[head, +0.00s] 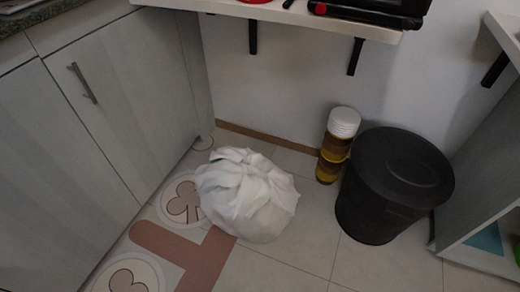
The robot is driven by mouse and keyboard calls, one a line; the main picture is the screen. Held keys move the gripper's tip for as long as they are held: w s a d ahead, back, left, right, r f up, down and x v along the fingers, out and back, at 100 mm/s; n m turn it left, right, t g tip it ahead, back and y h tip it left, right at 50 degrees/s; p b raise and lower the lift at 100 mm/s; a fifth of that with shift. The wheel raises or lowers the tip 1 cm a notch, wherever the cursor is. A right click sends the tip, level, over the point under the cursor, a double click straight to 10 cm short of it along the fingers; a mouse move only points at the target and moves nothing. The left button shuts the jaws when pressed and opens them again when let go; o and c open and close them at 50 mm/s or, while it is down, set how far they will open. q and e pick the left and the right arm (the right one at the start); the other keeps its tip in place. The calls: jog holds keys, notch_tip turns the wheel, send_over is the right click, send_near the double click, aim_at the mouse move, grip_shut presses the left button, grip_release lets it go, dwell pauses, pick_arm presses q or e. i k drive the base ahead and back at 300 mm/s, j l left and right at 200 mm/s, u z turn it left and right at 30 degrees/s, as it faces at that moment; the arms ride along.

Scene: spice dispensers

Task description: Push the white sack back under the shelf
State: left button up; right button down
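The white sack (245,195) is a knotted plastic bag sitting on the tiled floor, a little left of the picture's middle. It stands in front of the shelf, apart from the wall behind it. The shelf (290,14) is a pale board fixed to the wall on black brackets at the top of the view. The floor under it, between the cabinet and the jars, looks bare. Neither of my grippers shows in the head view.
Grey cabinets (100,110) stand on the left. Stacked brown-and-yellow jars with a white lid (343,123) and a black lidded bin (392,185) stand right of the sack. A patterned mat (180,250) lies on the floor at lower left. Another shelf unit (480,262) is at far right.

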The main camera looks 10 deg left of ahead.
aim_at(243, 193)
jog(key=i+l+u, duration=0.1)
jog(key=l+u, duration=0.75)
jog(key=l, duration=0.1)
